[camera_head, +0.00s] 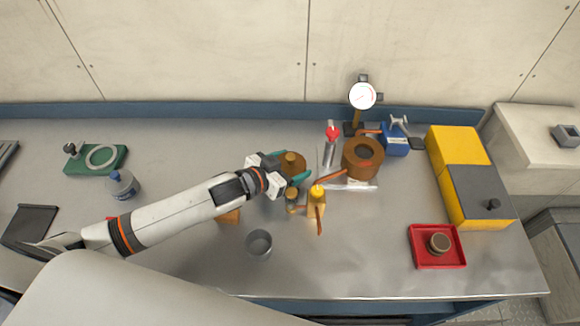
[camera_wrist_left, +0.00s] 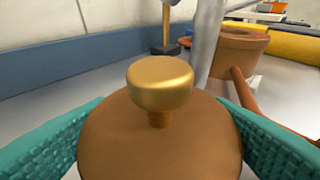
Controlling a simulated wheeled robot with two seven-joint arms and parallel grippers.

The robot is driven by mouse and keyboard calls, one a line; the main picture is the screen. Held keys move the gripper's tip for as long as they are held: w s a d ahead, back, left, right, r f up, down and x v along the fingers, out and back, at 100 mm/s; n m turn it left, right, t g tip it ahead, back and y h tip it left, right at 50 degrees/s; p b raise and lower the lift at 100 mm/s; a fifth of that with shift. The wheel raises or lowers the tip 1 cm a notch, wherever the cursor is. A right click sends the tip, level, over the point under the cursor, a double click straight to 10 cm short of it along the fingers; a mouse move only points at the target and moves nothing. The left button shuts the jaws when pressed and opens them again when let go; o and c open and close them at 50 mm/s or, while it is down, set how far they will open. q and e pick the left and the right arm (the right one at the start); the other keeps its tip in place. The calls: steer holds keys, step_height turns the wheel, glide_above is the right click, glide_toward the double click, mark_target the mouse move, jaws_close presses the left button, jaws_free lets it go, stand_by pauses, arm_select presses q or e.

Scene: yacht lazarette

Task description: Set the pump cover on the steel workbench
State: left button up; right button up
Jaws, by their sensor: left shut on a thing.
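The pump cover (camera_head: 292,160) appears to be the round brown piece with a small knob on top, held in my left gripper (camera_head: 289,172). In the left wrist view the brown cover (camera_wrist_left: 160,145) with its gold knob (camera_wrist_left: 160,85) sits between the teal finger pads, which are shut on its sides. The steel workbench (camera_head: 200,275) spreads below it; I cannot tell whether the cover touches the bench. A brown cylindrical housing (camera_head: 362,160) stands to its right and also shows in the left wrist view (camera_wrist_left: 240,52). My right gripper is not in view.
A yellow brass fitting (camera_head: 316,205) stands close in front of the gripper, and a grey cup (camera_head: 258,244) nearer the front. A dial gauge (camera_head: 362,96) stands behind the housing. A red tray (camera_head: 437,262) and a yellow-grey box (camera_head: 470,185) are at right.

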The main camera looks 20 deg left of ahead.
arm_select(q)
steer(key=shift+f, duration=0.55)
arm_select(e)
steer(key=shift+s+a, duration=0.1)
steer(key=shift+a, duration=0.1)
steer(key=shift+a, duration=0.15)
arm_select(q)
steer(key=o, duration=0.9)
steer(key=shift+f, duration=0.15)
steer(key=shift+c, duration=0.2)
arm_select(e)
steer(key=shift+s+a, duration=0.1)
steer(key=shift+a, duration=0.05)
